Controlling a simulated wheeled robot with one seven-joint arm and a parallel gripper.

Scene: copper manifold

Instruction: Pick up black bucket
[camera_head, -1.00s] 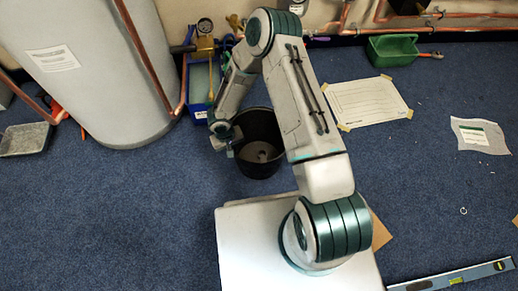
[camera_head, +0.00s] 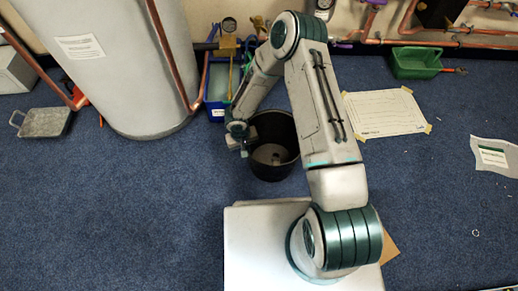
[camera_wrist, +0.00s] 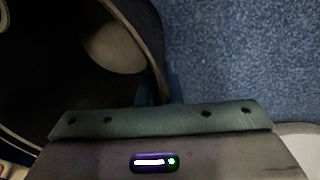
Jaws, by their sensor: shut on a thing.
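The black bucket (camera_head: 272,165) stands upright in front of my base, partly behind my arm in the head view. My gripper (camera_head: 243,146) is at the left side of its rim, and is shut on the bucket's wall. In the wrist view the bucket (camera_wrist: 60,60) fills the left side, with its rim running down to my gripper (camera_wrist: 160,100). The fingertips are mostly hidden there. I cannot tell whether the bucket touches the floor.
A large grey cylinder (camera_head: 125,70) with a copper pipe stands at the left. A blue crate (camera_head: 217,90) is behind the bucket. A grey tray (camera_head: 44,122), a green bin (camera_head: 416,62) and a taped paper sheet (camera_head: 386,113) lie on the blue carpet. The left foreground is clear.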

